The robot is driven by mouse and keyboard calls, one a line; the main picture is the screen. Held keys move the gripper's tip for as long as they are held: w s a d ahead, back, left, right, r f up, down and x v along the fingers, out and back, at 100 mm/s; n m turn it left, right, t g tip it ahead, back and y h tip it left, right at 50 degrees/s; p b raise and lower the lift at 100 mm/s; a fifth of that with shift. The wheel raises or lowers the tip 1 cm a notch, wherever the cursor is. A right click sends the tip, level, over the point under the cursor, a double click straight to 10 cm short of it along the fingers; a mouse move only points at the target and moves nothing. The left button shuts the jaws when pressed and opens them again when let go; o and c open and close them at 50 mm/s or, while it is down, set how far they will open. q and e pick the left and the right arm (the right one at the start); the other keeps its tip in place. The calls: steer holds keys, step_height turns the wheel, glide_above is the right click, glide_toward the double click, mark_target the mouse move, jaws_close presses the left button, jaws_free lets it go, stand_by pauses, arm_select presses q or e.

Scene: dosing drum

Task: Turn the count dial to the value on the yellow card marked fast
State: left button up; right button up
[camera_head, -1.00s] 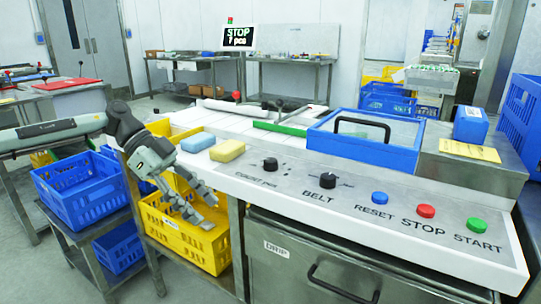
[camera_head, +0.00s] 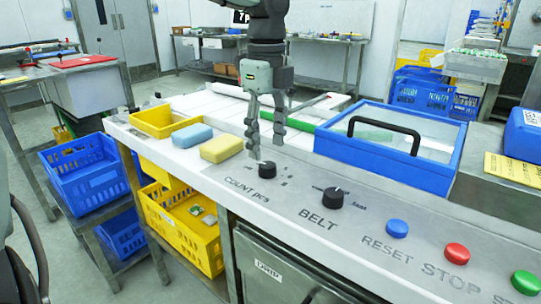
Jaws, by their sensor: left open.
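The count dial (camera_head: 267,170) is a black knob on the light panel, above the printed words COUNT pcs. My left gripper (camera_head: 267,150) comes down from above, pointing downward, with its two grey fingers apart. Its fingertips are just above and behind the count dial, and nothing is between them. I cannot tell whether a fingertip touches the knob. The knob's setting is too small to read. A yellow card (camera_head: 507,168) lies at the right edge, partly cut off, and its writing is not legible. My right gripper is out of view.
The black BELT dial (camera_head: 333,198) stands right of the count dial. Blue (camera_head: 397,228), red (camera_head: 457,253) and green (camera_head: 526,283) buttons follow. A blue sponge (camera_head: 192,135) and a yellow sponge (camera_head: 221,148) lie left. A blue-framed lid (camera_head: 388,146) with a black handle is behind.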

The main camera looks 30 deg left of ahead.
mark_target(268, 165)
arm_select(q)
step_height(268, 165, down, 4)
steer(key=shift+r, duration=0.1)
steer(key=shift+f, duration=0.4)
steer(key=c, duration=1.1)
steer(key=shift+c, duration=0.3)
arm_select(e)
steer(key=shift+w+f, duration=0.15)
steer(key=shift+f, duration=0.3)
